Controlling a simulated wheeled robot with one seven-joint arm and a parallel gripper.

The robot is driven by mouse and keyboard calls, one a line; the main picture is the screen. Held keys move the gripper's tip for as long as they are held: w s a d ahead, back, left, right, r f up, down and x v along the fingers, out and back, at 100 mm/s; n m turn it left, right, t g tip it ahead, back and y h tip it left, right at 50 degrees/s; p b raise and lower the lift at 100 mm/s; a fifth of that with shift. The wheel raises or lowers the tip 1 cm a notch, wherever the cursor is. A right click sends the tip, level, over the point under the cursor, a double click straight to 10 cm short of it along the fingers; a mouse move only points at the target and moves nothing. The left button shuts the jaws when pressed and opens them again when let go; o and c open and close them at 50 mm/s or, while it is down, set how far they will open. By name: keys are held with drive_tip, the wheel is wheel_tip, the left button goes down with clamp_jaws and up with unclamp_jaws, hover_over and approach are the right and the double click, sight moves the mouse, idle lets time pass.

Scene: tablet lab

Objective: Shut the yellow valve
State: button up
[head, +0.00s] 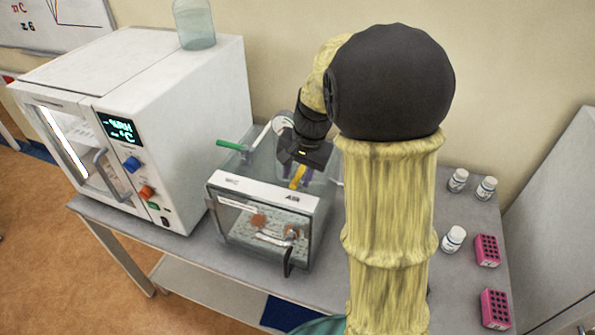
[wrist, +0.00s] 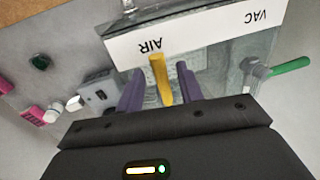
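The yellow valve handle (head: 297,177) is at the top of the glass-walled box, by the AIR label. In the wrist view the yellow handle (wrist: 161,80) stands between the two purple fingers of my gripper (wrist: 159,69). The gripper is open, with a visible gap on each side of the handle, so it does not appear to be gripping it. In the head view my gripper (head: 306,167) is above the back right of the box, partly hidden by my arm. The valve's body is hidden.
A green-handled valve (head: 229,144) is at the box's back left, on the VAC side; it also shows in the wrist view (wrist: 289,66). A white oven (head: 165,110) stands left of the box (head: 262,192). White bottles (head: 453,239) and pink racks (head: 487,250) are at right.

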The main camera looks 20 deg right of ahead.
drive_tip(key=shift+f, duration=0.2)
drive_tip(key=shift+c, duration=0.3)
clamp_jaws()
